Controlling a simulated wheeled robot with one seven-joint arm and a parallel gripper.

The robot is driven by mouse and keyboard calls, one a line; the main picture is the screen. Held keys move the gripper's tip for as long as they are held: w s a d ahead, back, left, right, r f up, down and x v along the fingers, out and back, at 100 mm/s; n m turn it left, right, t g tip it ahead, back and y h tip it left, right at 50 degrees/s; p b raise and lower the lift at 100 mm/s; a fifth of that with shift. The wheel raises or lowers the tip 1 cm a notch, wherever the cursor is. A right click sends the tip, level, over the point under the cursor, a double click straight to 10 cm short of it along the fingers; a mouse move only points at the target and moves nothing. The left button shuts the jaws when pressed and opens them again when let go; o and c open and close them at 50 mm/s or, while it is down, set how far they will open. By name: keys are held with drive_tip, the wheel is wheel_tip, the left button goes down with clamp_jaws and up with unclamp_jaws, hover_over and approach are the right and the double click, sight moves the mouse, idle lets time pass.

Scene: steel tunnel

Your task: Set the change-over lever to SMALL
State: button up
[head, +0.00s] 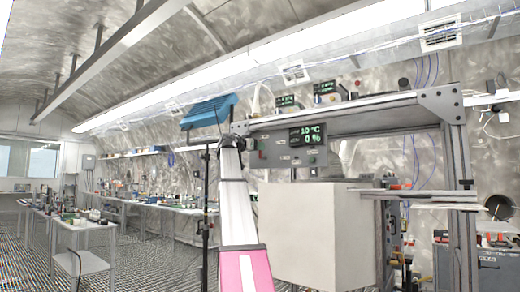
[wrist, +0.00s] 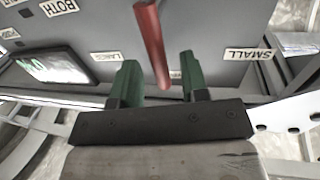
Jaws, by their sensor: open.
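The change-over lever (wrist: 150,40) is a red rod in the wrist view, standing out from a grey panel (wrist: 205,25). My gripper (wrist: 159,68) is open, with its two green fingers on either side of the lever's near end. I see gaps at both sides, so it does not look clamped. The SMALL label (wrist: 250,54) is to the right of the lever, the LARGE label (wrist: 105,57) to the left, and BOTH (wrist: 58,7) at the upper left. In the head view the panel box (head: 290,150) hangs under a metal frame; the lever cannot be made out there.
A lit display (wrist: 50,68) sits left of the fingers. A metal frame beam (head: 350,115) runs above the panel, and a large pale box (head: 305,230) stands below it. A blue object (head: 208,110) is at the upper left. Workbenches (head: 150,205) line the wall behind.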

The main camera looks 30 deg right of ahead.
drive_tip(key=shift+w+d, duration=0.15)
drive_tip(key=shift+d, duration=0.85)
clamp_jaws()
drive_tip(key=shift+w, duration=0.1)
drive_tip(key=shift+w+a+f+n+t+h, duration=0.3)
drive_tip(key=shift+w+n, duration=0.25)
drive_tip(key=shift+n, duration=1.25)
drive_tip(key=shift+w+a+f+n+t+h, duration=0.25)
drive_tip(key=shift+w+n, duration=0.3)
drive_tip(key=shift+n, duration=1.25)
drive_tip(key=shift+w+a+f+n+t+h, duration=0.3)
drive_tip(key=shift+w+n, duration=0.25)
drive_tip(key=shift+n, duration=1.25)
drive_tip(key=shift+d+f, duration=0.1)
